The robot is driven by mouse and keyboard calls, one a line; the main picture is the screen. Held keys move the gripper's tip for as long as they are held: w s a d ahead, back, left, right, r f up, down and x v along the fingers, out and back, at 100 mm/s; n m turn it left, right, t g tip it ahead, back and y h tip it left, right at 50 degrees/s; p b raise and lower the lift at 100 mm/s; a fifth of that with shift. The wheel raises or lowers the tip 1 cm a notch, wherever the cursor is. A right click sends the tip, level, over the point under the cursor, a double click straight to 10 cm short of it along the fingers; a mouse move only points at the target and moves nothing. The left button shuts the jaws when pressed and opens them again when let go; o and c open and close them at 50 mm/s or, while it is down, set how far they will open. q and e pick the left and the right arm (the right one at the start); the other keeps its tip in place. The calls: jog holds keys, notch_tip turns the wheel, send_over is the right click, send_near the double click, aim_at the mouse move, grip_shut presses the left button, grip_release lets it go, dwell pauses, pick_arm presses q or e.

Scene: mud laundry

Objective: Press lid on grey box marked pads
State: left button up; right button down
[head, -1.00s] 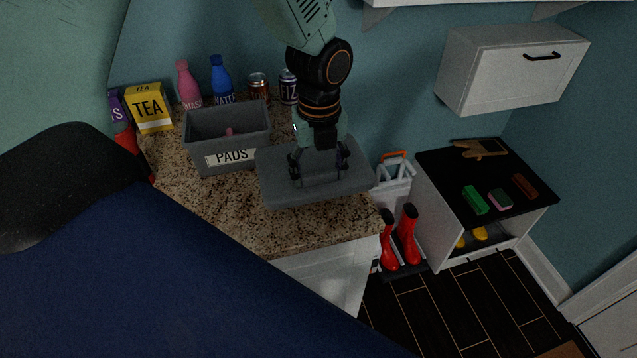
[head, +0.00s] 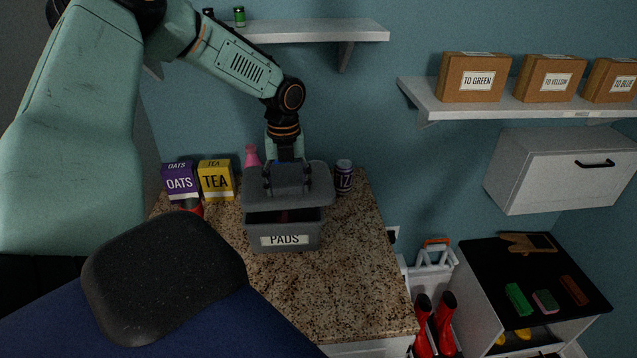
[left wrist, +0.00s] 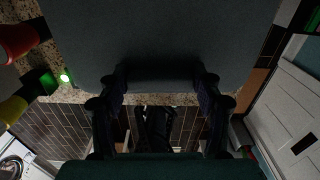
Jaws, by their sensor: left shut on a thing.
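The grey box marked PADS (head: 285,239) stands upright on the speckled counter. My left gripper (head: 287,188) is shut on the grey lid (head: 318,187), which also fills the upper part of the left wrist view (left wrist: 160,40). I hold the lid above the box, over its rear part. A dark gap shows between the lid's front edge and the box's front rim, and a bit of something pink shows inside. The lid hides the box's back rim, so I cannot tell whether they touch there. My right gripper is not in view.
An oats box (head: 180,181), a tea box (head: 216,180) and a pink bottle (head: 251,156) stand left of and behind the lid. A dark can (head: 344,177) stands close to its right. The counter (head: 345,270) is clear in front and right of the box.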

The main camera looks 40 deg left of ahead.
aim_at(281, 196)
pick_arm(q)
jog(key=shift+s+a+r, duration=0.15)
jog(key=shift+s+a, duration=0.05)
jog(key=shift+a, duration=0.5)
jog(key=shift+s+a+m, duration=0.1)
jog(key=shift+s+m, duration=0.3)
jog(key=shift+w+f, duration=0.15)
jog(key=shift+f, duration=1.85)
jog(key=shift+f+b, duration=0.55)
jog(key=shift+f, duration=0.45)
jog(key=shift+f, duration=0.4)
